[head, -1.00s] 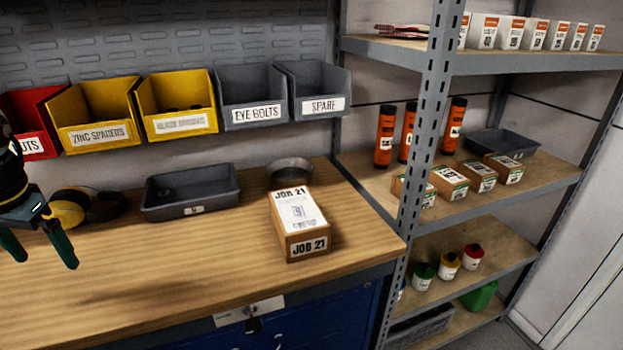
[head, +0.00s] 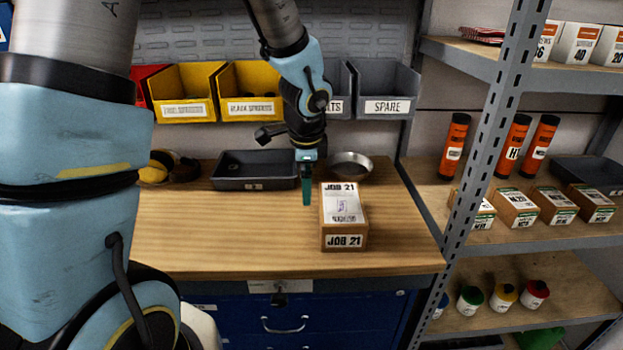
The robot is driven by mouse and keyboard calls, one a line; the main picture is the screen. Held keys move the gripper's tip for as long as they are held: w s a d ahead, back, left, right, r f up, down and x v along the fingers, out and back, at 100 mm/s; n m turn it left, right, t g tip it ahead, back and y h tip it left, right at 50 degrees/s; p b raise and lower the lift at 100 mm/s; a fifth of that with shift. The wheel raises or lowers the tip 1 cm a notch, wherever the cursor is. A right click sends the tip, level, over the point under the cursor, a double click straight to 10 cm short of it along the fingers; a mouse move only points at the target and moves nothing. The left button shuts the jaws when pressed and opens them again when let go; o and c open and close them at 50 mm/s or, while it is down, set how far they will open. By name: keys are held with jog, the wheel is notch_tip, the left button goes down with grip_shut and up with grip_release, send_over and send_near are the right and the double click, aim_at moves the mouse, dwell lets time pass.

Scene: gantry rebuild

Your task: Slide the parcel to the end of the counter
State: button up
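The parcel is a brown box (head: 344,217) with a white top label and "JOB 21" printed on it. It rests on the wooden counter (head: 240,235), towards the counter's right end. My gripper (head: 306,195) points down just left of the parcel's far left part. Only one green finger shows clearly from this side, so its opening is hidden. Nothing shows held in it. I cannot tell whether the finger touches the parcel.
A dark tray (head: 255,185) and a round metal dish (head: 351,165) stand behind, near the wall. A grey shelf post (head: 490,150) rises beyond the counter's right edge. The counter is clear right of the parcel and to its front left.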

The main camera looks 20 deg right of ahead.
jog(key=shift+a+f+b, duration=0.1)
jog(key=shift+f+b, duration=4.05)
jog(key=shift+f, duration=0.55)
jog(key=shift+s+d+r+b, duration=0.1)
jog(key=shift+s+d+b, duration=0.45)
jog(key=shift+d, duration=2)
jog(key=shift+s+d+f, duration=0.1)
jog(key=shift+s+d, duration=1)
jog(key=shift+d, duration=1.45)
jog(key=shift+s+d+r+b, duration=0.1)
jog(key=shift+s+d+b, duration=0.45)
jog(key=shift+d, duration=2)
jog(key=shift+s, duration=0.25)
jog(key=shift+a, duration=0.15)
jog(key=shift+w+a+p, duration=0.3)
jog(key=shift+a, duration=0.55)
notch_tip(320, 180, up, 10)
jog(key=p, duration=0.8)
